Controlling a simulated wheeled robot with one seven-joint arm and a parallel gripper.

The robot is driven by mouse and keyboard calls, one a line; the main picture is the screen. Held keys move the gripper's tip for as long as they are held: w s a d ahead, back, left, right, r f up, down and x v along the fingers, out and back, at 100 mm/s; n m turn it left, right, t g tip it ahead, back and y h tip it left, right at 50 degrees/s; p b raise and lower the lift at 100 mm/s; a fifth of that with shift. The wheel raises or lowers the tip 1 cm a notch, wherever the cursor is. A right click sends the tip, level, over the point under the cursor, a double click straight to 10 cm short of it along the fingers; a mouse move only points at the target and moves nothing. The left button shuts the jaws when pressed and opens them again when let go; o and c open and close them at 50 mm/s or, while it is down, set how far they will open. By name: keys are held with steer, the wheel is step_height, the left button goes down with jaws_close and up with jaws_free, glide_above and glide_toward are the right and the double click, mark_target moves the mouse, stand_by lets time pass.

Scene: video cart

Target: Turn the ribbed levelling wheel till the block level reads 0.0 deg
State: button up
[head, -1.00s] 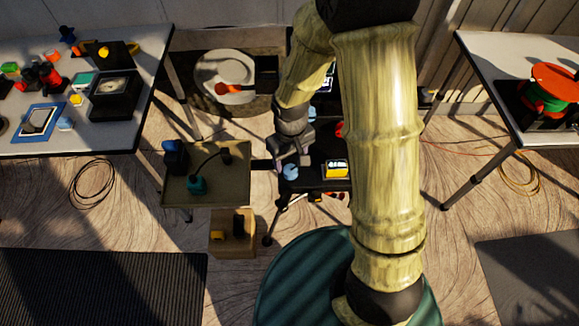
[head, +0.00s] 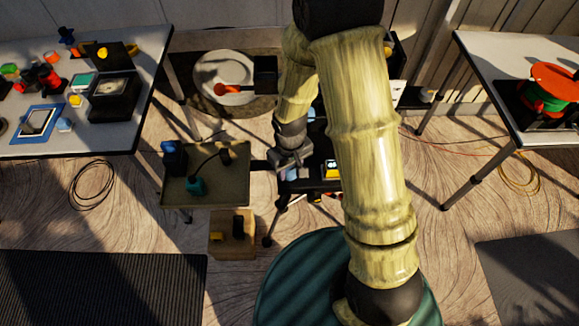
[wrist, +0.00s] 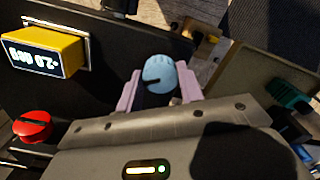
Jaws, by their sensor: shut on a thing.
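The light-blue levelling wheel (wrist: 159,75), with a dark line across its face, sits between the two pink fingers of my gripper (wrist: 160,88) in the wrist view. The gripper is shut on it. In the head view my gripper (head: 291,163) is over the left part of the black cart, and its fingers mostly hide the wheel. The yellow block level (wrist: 47,50) stands on the black top left of the wheel; its dark display appears to read +2.0 deg. The level also shows in the head view (head: 332,169), right of my gripper.
A red knob (wrist: 33,126) is below the level in the wrist view. A tan tray (head: 220,190) with a blue item and a teal item adjoins the cart at left. A wooden box (head: 232,245) stands below it. Tables stand at far left and right.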

steer(key=shift+w, duration=0.2)
steer(key=shift+a+n, duration=0.1)
steer(key=shift+n, duration=0.3)
steer(key=shift+a+n, duration=0.1)
steer(key=shift+n, duration=0.2)
steer(key=n+p, duration=0.1)
steer(key=n, duration=0.3)
steer(key=shift+r, duration=0.1)
steer(key=shift+s+n+p, duration=0.1)
steer(key=shift+n+p, duration=0.2)
steer(key=shift+n, duration=0.8)
steer(key=shift+n, duration=0.3)
